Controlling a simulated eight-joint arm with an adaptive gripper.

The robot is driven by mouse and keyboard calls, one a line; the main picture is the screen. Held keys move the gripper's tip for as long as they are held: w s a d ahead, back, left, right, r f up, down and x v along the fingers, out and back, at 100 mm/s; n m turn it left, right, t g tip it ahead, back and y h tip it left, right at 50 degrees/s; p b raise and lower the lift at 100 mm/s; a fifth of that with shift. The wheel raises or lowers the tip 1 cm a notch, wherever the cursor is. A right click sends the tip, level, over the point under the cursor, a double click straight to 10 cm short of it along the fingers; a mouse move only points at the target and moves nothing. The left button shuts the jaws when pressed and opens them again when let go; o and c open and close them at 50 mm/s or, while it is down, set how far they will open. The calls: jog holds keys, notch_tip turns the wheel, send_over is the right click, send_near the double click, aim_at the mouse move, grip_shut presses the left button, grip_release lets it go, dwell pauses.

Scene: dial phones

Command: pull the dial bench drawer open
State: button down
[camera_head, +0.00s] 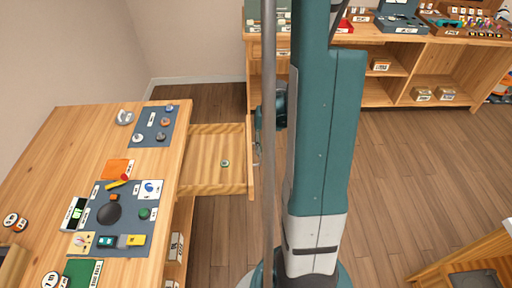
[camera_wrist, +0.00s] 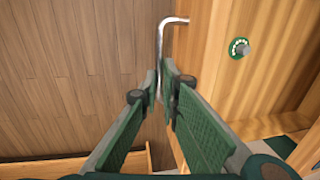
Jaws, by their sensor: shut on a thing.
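The dial bench (camera_head: 80,140) is a light wooden table at the left of the head view. Its drawer (camera_head: 205,178) stands open, pulled out to the right from the bench's edge. A small green dial (camera_head: 225,163) lies in the drawer; it also shows in the wrist view (camera_wrist: 239,48). In the wrist view, my gripper (camera_wrist: 163,80) is shut on the drawer's bent metal handle (camera_wrist: 162,38), outside the drawer front. In the head view my own arm hides much of the gripper and the handle.
Dark mats (camera_head: 155,127) with dials and small parts lie on the bench top. A wooden shelf unit (camera_head: 390,62) with trays and boxes stands at the back. Another wooden piece (camera_head: 465,260) is at the lower right. Wooden floor (camera_head: 410,160) between them is clear.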

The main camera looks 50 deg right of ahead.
jog(key=c, duration=2.9)
grip_release()
jog(key=shift+o, duration=0.2)
jog(key=shift+r, duration=0.2)
notch_tip(320, 180, up, 11)
jog(key=s+d, duration=0.1)
jog(key=shift+s+d+r, duration=0.2)
jog(key=shift+s+d, duration=0.05)
